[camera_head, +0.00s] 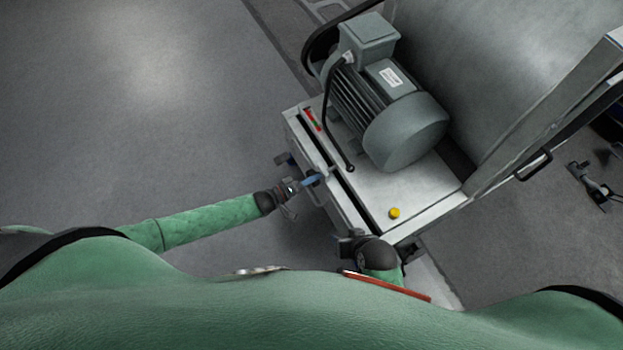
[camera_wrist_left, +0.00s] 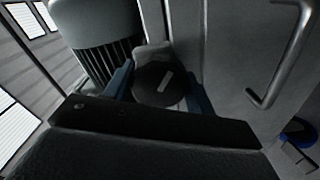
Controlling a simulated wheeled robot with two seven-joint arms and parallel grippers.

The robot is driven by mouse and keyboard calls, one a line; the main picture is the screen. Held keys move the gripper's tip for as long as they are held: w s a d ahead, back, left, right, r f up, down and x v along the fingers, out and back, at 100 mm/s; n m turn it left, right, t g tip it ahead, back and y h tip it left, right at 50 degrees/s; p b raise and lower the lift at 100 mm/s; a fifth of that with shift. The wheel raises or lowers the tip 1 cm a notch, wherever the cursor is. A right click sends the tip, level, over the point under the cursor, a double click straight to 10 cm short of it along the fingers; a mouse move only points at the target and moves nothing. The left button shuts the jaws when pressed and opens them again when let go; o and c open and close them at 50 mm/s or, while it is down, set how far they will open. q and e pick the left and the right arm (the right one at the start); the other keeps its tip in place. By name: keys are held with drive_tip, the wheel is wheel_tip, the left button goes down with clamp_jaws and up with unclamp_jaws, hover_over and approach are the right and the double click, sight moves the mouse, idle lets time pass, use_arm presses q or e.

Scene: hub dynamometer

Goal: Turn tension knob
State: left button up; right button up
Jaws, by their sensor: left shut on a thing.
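The tension knob (camera_wrist_left: 158,84) is a round black knob with a pale mark on its face, seen in the left wrist view. It sits between the two blue fingers of my left gripper (camera_wrist_left: 160,92), which is shut on it. In the head view my left gripper (camera_head: 312,181) reaches in from the left to the left side of the machine cabinet (camera_head: 375,228). The knob is mostly hidden there by the gripper. My right arm's dark end (camera_head: 376,253) is at the cabinet's near corner; its fingers cannot be made out clearly.
A grey electric motor (camera_head: 405,130) with a black cable stands on the cabinet top. A yellow button (camera_head: 394,213) is near the front edge. A large grey drum (camera_head: 480,60) is behind. Bare floor (camera_head: 130,130) lies open to the left.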

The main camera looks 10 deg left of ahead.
idle(0.3)
use_arm(q)
drive_tip(key=o, duration=1)
use_arm(e)
drive_tip(key=shift+s, duration=0.1)
use_arm(q)
drive_tip(key=shift+a, duration=0.1)
drive_tip(key=shift+s+a, duration=0.2)
drive_tip(key=shift+a, duration=0.05)
drive_tip(key=shift+b+v, duration=0.5)
drive_tip(key=shift+v, duration=3)
use_arm(e)
drive_tip(key=shift+a+f, duration=0.1)
drive_tip(key=shift+f, duration=1.95)
